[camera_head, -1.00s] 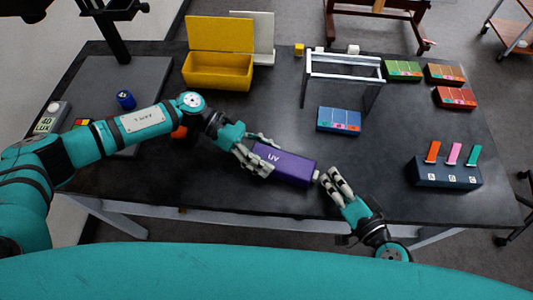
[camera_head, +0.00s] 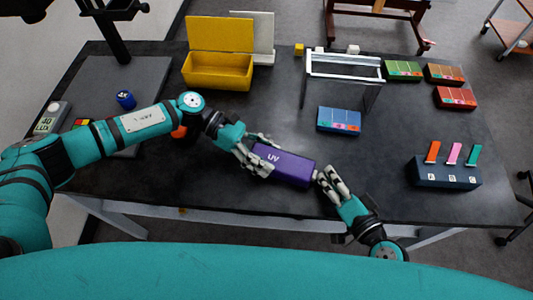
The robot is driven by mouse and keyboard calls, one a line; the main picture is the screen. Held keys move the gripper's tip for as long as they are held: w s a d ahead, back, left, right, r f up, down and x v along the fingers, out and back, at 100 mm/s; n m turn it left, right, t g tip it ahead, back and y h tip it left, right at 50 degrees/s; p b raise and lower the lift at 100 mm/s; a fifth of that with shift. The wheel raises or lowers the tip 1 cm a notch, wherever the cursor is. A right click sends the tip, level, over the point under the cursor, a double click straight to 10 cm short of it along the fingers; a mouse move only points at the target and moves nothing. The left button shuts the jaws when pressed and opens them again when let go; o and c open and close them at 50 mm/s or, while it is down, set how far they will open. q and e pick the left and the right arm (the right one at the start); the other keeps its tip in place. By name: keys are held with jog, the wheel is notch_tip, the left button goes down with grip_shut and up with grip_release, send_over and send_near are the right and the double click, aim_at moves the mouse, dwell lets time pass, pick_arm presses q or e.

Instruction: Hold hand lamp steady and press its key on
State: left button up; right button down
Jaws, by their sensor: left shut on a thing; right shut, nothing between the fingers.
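The hand lamp is a purple box marked "UV" (camera_head: 288,168) near the front middle of the dark table. My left gripper (camera_head: 262,158) is shut on the lamp's left end, with a finger on either side. My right gripper (camera_head: 324,174) is shut and empty at the lamp's right end. Its fingertips are at or very close to that end face. The key is hidden behind these fingertips, so I cannot tell whether it is pressed.
A blue box (camera_head: 338,119) lies behind the lamp, near a metal frame (camera_head: 345,66). A dark block with coloured tabs (camera_head: 445,172) stands at right. An open yellow box (camera_head: 218,72) stands at the back. The table between them is clear.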

aim_at(358, 189)
pick_arm(q)
jog(key=shift+s+f, duration=0.1)
pick_arm(e)
jog(key=shift+s+d, duration=0.15)
jog(key=shift+d, duration=0.25)
dwell(0.3)
jog(key=shift+s+d, duration=0.3)
jog(key=shift+d, duration=0.65)
jog(key=shift+s+d, duration=0.25)
jog(key=shift+d, duration=0.75)
jog(key=shift+s+d, duration=0.3)
jog(key=shift+d, duration=0.65)
pick_arm(q)
jog(key=o, duration=0.9)
jog(key=shift+o, duration=0.2)
